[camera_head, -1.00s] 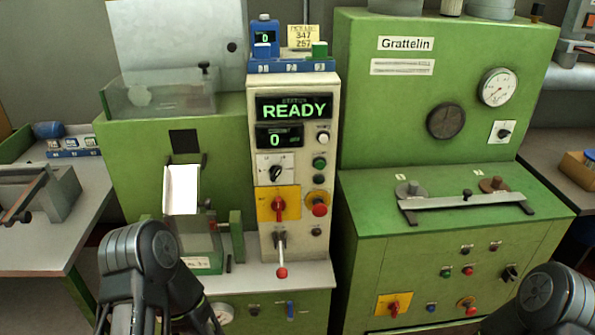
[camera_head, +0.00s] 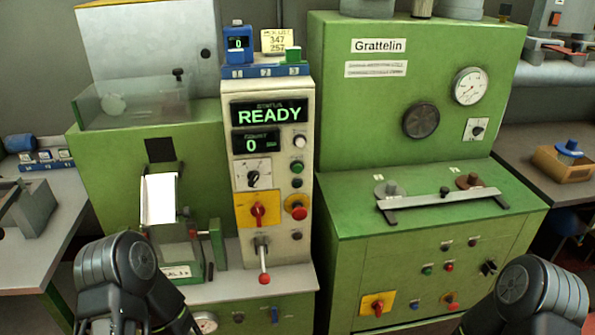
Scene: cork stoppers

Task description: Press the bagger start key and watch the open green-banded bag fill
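The bagger's control column (camera_head: 267,180) stands left of centre. Its display (camera_head: 270,113) reads READY and its count display (camera_head: 256,141) reads 0. A white key (camera_head: 299,142), a green key (camera_head: 297,167) and a red mushroom button (camera_head: 296,209) sit on its right side; their labels are too small to read. Under the white chute (camera_head: 160,199) a clear bag-like shape with a green-edged label (camera_head: 177,271) shows, partly hidden by my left arm. Whether it is open or holds anything I cannot tell. Only upper links of both my arms show; neither gripper is in view.
A green Grattelin machine (camera_head: 420,150) with gauge and bar stands to the right. A red-knobbed lever (camera_head: 264,277) sticks out from the column's foot. A blue counter (camera_head: 238,42) sits on top. Side tables hold a blue roll (camera_head: 20,143) and an orange box (camera_head: 562,164).

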